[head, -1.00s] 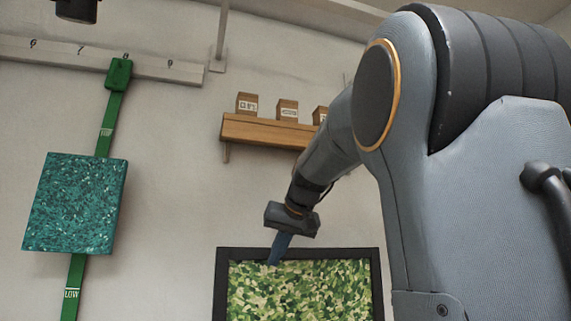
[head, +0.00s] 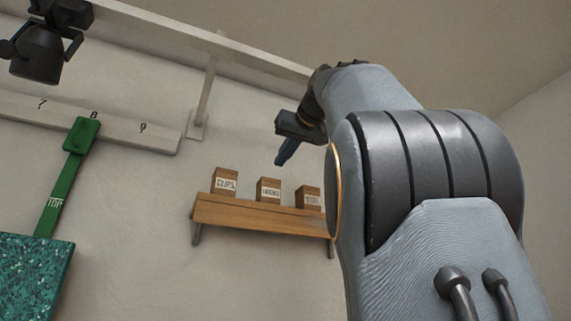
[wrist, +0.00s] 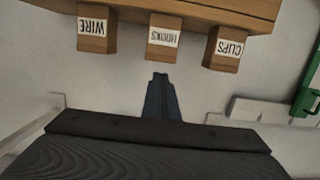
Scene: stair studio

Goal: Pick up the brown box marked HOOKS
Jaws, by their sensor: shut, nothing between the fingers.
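The brown box marked HOOKS (head: 270,183) stands in the middle of a row of three brown boxes on a wooden wall shelf. It shows in the wrist view (wrist: 165,52), upside down, with its white label readable. My gripper (head: 279,162) appears in the head view a little above the boxes. In the wrist view its shut, empty fingertips (wrist: 160,76) point toward the HOOKS box, just short of it in the picture. I cannot tell the depth between them.
The CLIPS box (head: 225,175) and the WIRE box (wrist: 97,44) stand on either side with narrow gaps. The wooden shelf (head: 260,217) is on the wall. A numbered rail (head: 145,136) with a green strap (head: 62,180) and teal panel (head: 35,275) is to the left.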

